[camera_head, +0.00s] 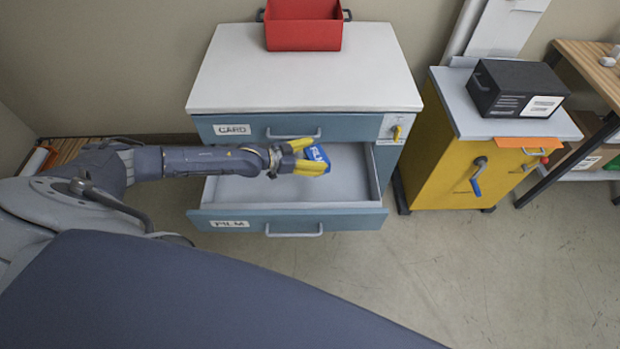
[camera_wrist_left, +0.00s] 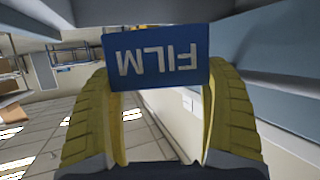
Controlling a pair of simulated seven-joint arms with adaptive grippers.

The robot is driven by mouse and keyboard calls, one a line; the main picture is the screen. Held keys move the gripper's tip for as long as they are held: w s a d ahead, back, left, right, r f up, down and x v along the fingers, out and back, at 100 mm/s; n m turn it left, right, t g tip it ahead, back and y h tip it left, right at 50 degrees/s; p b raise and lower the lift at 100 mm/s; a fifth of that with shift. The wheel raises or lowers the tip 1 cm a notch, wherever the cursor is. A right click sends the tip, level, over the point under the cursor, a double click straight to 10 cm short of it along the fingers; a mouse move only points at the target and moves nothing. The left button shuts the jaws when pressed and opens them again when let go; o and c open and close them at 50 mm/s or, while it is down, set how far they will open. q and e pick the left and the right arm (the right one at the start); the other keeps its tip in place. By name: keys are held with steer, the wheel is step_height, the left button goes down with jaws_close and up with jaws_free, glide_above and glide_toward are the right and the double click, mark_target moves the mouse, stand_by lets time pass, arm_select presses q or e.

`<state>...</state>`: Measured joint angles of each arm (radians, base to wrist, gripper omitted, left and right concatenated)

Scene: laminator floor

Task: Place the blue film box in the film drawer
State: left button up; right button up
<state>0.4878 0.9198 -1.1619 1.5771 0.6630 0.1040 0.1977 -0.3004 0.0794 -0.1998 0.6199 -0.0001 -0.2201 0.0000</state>
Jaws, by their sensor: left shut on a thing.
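My left gripper (camera_head: 308,158) is shut on the blue film box (camera_head: 317,156), over the right part of the open film drawer (camera_head: 230,208). The drawer is pulled out of the blue-grey cabinet, and its front bears the label "FILM". In the left wrist view the box (camera_wrist_left: 157,57) shows white "FILM" lettering, upside down, between the yellow fingers of the left gripper (camera_wrist_left: 157,85). I cannot tell whether the box touches the drawer floor. The drawer floor that shows is bare. My right gripper is out of view.
The closed card drawer (camera_head: 350,128) is just above the film drawer. A red bin (camera_head: 303,35) stands on the white cabinet top (camera_head: 290,85). A yellow cabinet (camera_head: 445,150) with a black machine (camera_head: 517,88) stands to the right. The floor (camera_head: 450,270) in front is clear.

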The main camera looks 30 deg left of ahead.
arm_select(q)
step_height(320, 180, down, 14)
steer(key=shift+f, duration=0.4)
stand_by(0.4)
steer(key=shift+f, duration=0.25)
steer(key=shift+s+d+f, duration=0.25)
steer(key=shift+s+f, duration=0.15)
steer(key=shift+f, duration=0.15)
steer(key=o, duration=1.3)
steer(key=shift+c, duration=0.2)
steer(key=shift+r, duration=0.35)
steer(key=shift+w+r+v, duration=0.1)
steer(key=shift+r+v, duration=0.05)
steer(key=shift+v, duration=1.1)
steer(key=shift+w+r+v, duration=0.1)
steer(key=shift+w+v, duration=0.05)
steer(key=shift+v, duration=1.1)
steer(key=shift+w+r+v, duration=0.1)
steer(key=shift+r+v, duration=0.05)
steer(key=shift+v, duration=1.1)
steer(key=shift+a, duration=0.25)
